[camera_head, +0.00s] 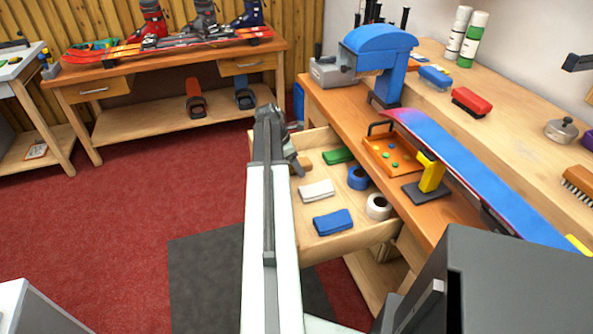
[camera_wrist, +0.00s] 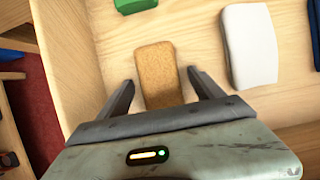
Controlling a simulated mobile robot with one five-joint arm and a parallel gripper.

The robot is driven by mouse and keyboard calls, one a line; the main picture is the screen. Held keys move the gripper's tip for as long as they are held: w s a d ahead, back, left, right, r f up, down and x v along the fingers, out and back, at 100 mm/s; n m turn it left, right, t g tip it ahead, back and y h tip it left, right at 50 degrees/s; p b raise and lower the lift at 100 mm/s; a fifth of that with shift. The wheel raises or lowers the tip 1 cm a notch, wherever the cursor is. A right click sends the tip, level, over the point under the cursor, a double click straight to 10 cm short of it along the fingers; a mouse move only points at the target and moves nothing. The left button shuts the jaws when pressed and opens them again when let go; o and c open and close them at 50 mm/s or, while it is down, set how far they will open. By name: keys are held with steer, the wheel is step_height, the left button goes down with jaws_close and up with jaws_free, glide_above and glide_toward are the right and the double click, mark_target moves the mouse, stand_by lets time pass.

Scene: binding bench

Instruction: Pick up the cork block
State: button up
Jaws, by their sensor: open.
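The cork block (camera_wrist: 158,72) is a tan, speckled rounded rectangle lying on the floor of the open wooden drawer (camera_head: 340,237). In the wrist view its near end lies between the two fingers of my gripper (camera_wrist: 158,92). The fingers are open, with a gap on each side of the block. In the head view my arm reaches over the drawer's left side and my gripper (camera_head: 298,165) is at its far left part.
The drawer's wooden wall (camera_wrist: 68,55) runs close left of my gripper.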

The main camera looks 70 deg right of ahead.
steer(key=c, duration=1.4)
step_height(320, 180, up, 10)
steer(key=p, duration=1)
steer(key=shift+c, duration=0.2)
